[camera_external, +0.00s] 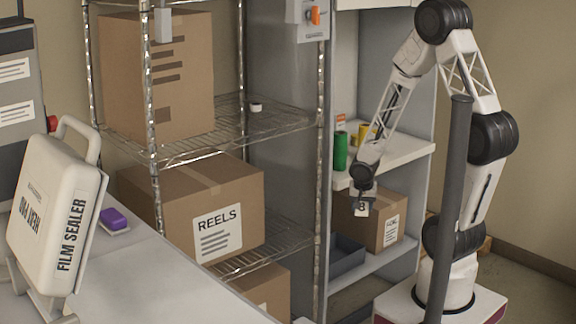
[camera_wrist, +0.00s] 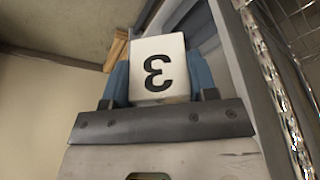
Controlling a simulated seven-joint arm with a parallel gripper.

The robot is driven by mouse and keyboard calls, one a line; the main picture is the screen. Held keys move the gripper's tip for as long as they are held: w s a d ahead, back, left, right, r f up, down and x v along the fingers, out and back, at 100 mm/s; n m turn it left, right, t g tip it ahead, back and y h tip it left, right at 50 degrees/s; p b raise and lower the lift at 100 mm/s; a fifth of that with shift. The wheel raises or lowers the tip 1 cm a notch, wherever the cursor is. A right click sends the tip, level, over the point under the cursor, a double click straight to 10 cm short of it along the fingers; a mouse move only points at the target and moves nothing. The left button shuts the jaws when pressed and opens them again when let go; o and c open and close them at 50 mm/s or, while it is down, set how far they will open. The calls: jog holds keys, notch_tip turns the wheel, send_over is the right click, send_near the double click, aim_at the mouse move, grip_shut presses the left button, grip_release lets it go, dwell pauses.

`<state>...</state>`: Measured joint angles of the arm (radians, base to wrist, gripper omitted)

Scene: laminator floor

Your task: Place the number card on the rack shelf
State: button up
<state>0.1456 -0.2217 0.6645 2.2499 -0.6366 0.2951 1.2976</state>
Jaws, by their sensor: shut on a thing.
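The number card (camera_external: 361,208) is a small white card with a black digit, held below my gripper (camera_external: 363,191) in the external view. In the wrist view the card (camera_wrist: 158,60) fills the space between two blue fingers, and its digit looks like an upside-down 3. My gripper is shut on it. The wire rack (camera_external: 278,116) stands to the left, with chrome posts and several wire shelves. My gripper hangs to the right of the rack, in front of the white shelf unit (camera_external: 400,152) and clear of the rack.
The rack holds cartons, including one labelled REELS (camera_external: 175,205); bare wire shows right of the upper carton. The white unit holds a green cylinder (camera_external: 341,151), a yellow cylinder (camera_external: 363,133) and a lower carton (camera_external: 345,215). A film sealer (camera_external: 50,205) and purple block (camera_external: 113,218) occupy the left bench.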

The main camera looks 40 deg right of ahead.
jog(key=s+a+f+n, duration=0.2)
jog(key=a+f, duration=0.4)
jog(key=a, duration=0.2)
jog(key=shift+s+a+t, duration=0.2)
jog(key=shift+a+t, duration=0.05)
jog(key=shift+t, duration=0.05)
dwell(0.4)
jog(key=shift+w+a+f+n+y, duration=0.2)
jog(key=shift+w+a+f+n, duration=0.1)
jog(key=shift+a+n, duration=0.15)
jog(key=shift+w+a+f+n+y, duration=0.25)
jog(key=shift+a+n, duration=0.1)
jog(key=shift+a, duration=0.15)
jog(key=shift+w+a+f+n, duration=0.2)
jog(key=shift+w+a+n, duration=0.1)
jog(key=shift+a, duration=0.1)
jog(key=shift+w+a+f+n, duration=0.3)
jog(key=shift+w+a+n, duration=0.15)
jog(key=shift+a, duration=0.2)
jog(key=shift+w+a+f+n+y, duration=0.15)
jog(key=shift+w+a+n+y, duration=0.1)
jog(key=shift+w+a+n, duration=0.25)
dwell(0.3)
